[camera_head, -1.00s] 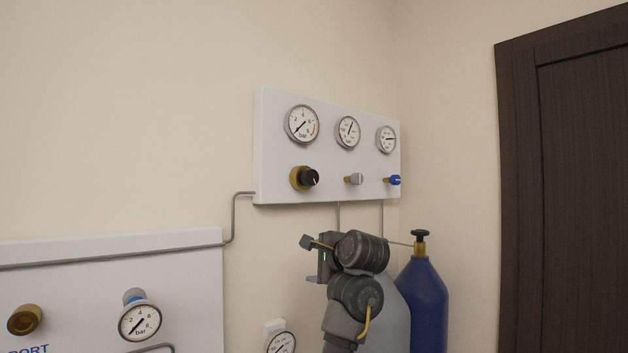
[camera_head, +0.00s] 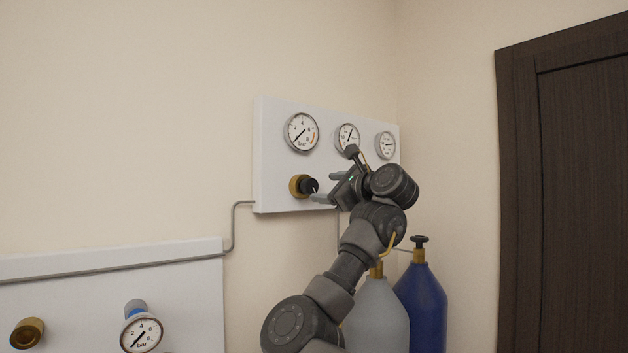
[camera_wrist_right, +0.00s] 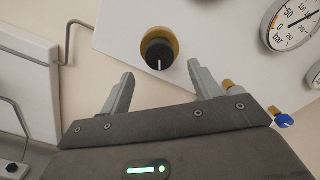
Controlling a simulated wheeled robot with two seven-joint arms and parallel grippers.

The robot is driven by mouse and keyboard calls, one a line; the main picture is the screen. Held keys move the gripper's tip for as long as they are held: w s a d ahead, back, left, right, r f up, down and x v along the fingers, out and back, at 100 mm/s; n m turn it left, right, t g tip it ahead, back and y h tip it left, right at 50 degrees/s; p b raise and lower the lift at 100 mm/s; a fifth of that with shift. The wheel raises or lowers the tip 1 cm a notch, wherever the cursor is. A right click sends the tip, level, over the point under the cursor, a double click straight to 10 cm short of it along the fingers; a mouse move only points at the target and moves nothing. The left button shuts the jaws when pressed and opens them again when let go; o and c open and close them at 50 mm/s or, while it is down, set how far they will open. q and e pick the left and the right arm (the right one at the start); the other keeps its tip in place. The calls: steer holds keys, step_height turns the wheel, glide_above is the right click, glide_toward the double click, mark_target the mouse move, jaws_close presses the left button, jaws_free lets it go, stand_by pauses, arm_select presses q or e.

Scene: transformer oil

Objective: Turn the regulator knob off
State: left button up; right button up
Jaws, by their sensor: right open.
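The regulator knob (camera_head: 309,186) is black with a white mark and sits on a brass body (camera_head: 296,184) at the lower left of the white wall panel (camera_head: 275,160). In the right wrist view the knob (camera_wrist_right: 160,55) shows face-on, its white mark pointing down in the picture. My right gripper (camera_head: 325,187) is open, its fingers pointing at the knob from the right. In the right wrist view, its fingertips (camera_wrist_right: 161,70) are spread to either side below the knob, with a gap and nothing between them. My left gripper is not in view.
Gauges, one of them at the left (camera_head: 302,132), sit above the knob. Gas cylinders (camera_head: 424,300) stand below right. A second panel (camera_head: 80,285) is lower left.

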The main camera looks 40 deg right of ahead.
mark_target(313, 188)
steer(key=w+p, duration=0.2)
steer(key=w, duration=0.2)
steer(key=shift+w+r, duration=0.15)
steer(key=shift+w, duration=0.15)
steer(key=shift+w+d+p, duration=0.1)
steer(key=shift+w+p, duration=0.45)
steer(key=shift+w, duration=0.15)
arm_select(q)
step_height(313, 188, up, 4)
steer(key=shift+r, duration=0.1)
arm_select(e)
steer(key=shift+f, duration=0.2)
steer(key=shift+c, duration=0.2)
steer(key=c, duration=0.9)
steer(key=shift+c, duration=0.2)
